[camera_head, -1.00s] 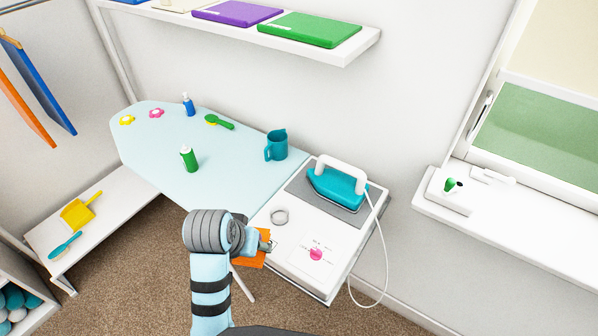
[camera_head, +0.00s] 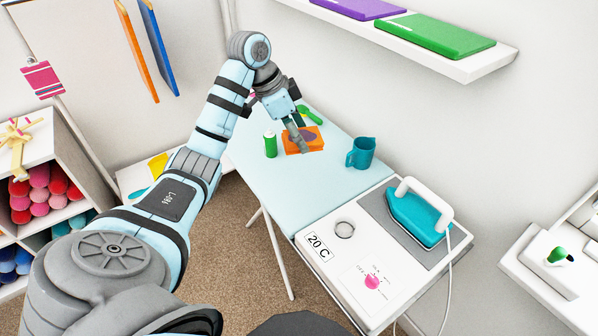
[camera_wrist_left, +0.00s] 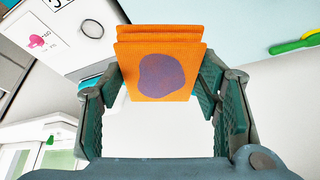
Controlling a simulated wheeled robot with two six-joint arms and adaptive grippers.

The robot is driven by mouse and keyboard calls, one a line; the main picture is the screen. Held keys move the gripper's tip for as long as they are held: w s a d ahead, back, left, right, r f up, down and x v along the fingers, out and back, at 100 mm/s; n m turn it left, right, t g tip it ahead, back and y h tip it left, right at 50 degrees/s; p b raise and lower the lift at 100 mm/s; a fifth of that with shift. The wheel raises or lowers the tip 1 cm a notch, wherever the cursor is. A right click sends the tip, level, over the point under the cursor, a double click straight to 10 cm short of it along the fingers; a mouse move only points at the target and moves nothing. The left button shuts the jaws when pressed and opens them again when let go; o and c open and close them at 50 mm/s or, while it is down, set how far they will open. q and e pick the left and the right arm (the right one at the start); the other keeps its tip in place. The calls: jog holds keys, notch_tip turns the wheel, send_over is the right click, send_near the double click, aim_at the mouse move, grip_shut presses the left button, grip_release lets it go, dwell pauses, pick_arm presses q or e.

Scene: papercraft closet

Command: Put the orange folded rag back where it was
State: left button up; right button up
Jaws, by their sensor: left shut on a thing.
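The orange folded rag (camera_head: 314,141) has a purple patch on its upper face and shows over the pale blue ironing board (camera_head: 270,190). My left gripper (camera_head: 296,133) reaches over the board from the left and is shut on the rag. In the left wrist view, the rag (camera_wrist_left: 160,75) sits between the two finger pads of the left gripper (camera_wrist_left: 162,98), with its layers edge-on at the top. I cannot tell whether the rag touches the board. My right gripper is not in view.
A green bottle (camera_head: 270,145) stands just left of the rag, and a green brush (camera_head: 312,115) lies behind it. A teal jug (camera_head: 361,153) stands to the right. The teal iron (camera_head: 418,215) rests on the white end. The board's front middle is clear.

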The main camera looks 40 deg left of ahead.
pick_arm(q)
jog(key=b, duration=1)
send_over(302, 196)
jog(key=s, duration=0.1)
notch_tip(302, 196, down, 11)
jog(key=f, duration=0.3)
jog(key=f+b, duration=0.1)
jog(key=f, duration=0.1)
jog(key=a+f, duration=0.1)
jog(key=f, duration=0.2)
jog(key=shift+s+f, duration=0.2)
jog(key=shift+f, duration=0.1)
jog(key=o, duration=1.2)
jog(key=shift+o, duration=0.2)
jog(key=p+v, duration=0.2)
jog(key=v, duration=1)
